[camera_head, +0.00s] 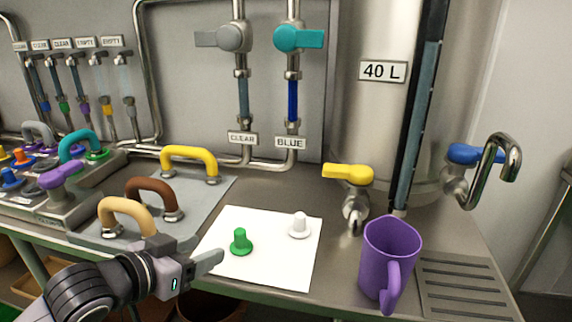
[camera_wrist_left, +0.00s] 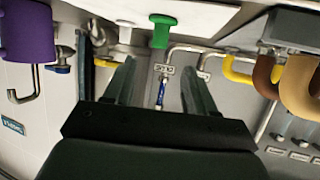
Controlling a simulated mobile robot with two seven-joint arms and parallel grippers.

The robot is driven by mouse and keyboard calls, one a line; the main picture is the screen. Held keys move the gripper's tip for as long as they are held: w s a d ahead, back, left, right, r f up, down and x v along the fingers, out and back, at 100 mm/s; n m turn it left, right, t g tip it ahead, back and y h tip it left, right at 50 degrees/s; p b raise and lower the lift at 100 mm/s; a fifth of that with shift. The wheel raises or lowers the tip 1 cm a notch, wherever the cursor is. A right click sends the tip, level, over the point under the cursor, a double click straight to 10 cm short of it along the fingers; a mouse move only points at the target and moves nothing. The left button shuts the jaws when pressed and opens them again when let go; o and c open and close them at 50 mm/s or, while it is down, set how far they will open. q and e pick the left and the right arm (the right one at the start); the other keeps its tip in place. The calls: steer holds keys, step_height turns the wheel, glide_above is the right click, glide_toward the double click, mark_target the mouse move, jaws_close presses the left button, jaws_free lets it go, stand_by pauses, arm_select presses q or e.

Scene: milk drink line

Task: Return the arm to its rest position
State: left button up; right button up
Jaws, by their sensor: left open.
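My left gripper (camera_head: 198,254) is at the lower left of the head view, in front of the white mat and left of the green peg. In the left wrist view its two fingers (camera_wrist_left: 160,78) stand apart with nothing held between them. The green peg (camera_head: 241,242) stands upright on the white mat (camera_head: 268,270) and also shows in the left wrist view (camera_wrist_left: 161,30), apart from the fingers. A white peg (camera_head: 299,226) stands on the same mat. My right gripper is in neither view.
A tan handle (camera_head: 127,212), a brown handle (camera_head: 155,190) and a yellow handle (camera_head: 190,158) stand on a grey plate near my arm. A purple mug (camera_head: 384,248) stands right of the mat, beside a drain grate (camera_head: 465,287). A tank tap with a yellow lever (camera_head: 348,174) is behind.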

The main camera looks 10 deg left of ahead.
arm_select(q)
steer(key=s+f+n+g+y, duration=0.3)
steer(key=s+f+g, duration=0.6)
steer(key=s+f, duration=1.15)
steer(key=w+d+f+m+t+p, duration=0.1)
steer(key=w+d+f+t+p, duration=0.1)
steer(key=w+t+p, duration=0.3)
steer(key=shift+d+t+h, duration=0.3)
steer(key=shift+d+t, duration=0.1)
steer(key=shift+t, duration=0.5)
steer(key=shift+f, duration=0.1)
steer(key=shift+c, duration=1.3)
